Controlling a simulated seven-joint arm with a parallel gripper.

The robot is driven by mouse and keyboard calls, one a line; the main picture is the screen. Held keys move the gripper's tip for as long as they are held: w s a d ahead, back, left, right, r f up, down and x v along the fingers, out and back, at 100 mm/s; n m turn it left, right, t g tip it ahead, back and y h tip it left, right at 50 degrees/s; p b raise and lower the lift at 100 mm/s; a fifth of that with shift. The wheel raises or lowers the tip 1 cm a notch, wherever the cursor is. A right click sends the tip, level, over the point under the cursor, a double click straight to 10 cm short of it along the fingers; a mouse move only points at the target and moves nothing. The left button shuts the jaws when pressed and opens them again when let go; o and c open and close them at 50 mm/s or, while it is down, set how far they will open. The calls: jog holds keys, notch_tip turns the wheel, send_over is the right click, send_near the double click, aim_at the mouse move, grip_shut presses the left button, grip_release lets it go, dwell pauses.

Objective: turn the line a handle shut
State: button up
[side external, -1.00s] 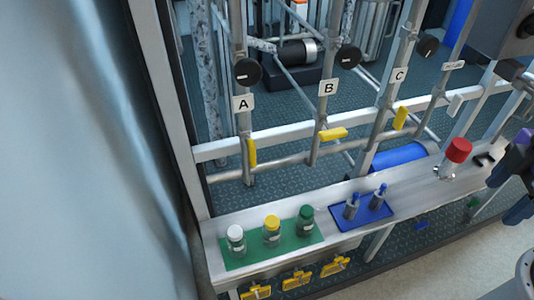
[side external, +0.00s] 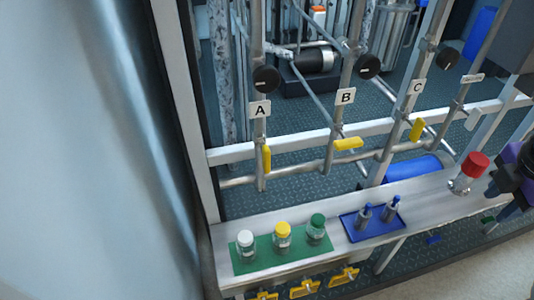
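The line A handle (side external: 267,158) is a small yellow lever on the leftmost upright pipe, below the A label (side external: 260,110). It lies upright, along its pipe. The line B handle (side external: 348,143) is yellow and lies across its pipe. The line C handle (side external: 416,130) is yellow and lies roughly along its slanted pipe. My gripper (side external: 507,194) is only partly in view at the right edge, dark and purple, far to the right of the line A handle and apart from it. Its fingertips are not clear, so I cannot tell whether it is open.
A shelf (side external: 345,259) runs below the pipes. It carries a green mat (side external: 240,266) with three capped jars, a blue mat (side external: 350,233) with two small blue-topped fittings, and a red-capped item (side external: 474,166). Black round knobs (side external: 266,79) sit above the labels.

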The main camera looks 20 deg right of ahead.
jog(key=w+a+n+t+h, duration=0.3)
jog(key=w+a+n, duration=0.2)
jog(key=w, duration=0.1)
jog(key=n+t+y, duration=0.5)
jog(key=n+t, duration=0.9)
jog(key=n, duration=0.2)
send_near(268, 157)
jog(key=w, duration=1.1)
jog(key=shift+w, duration=0.2)
grip_shut()
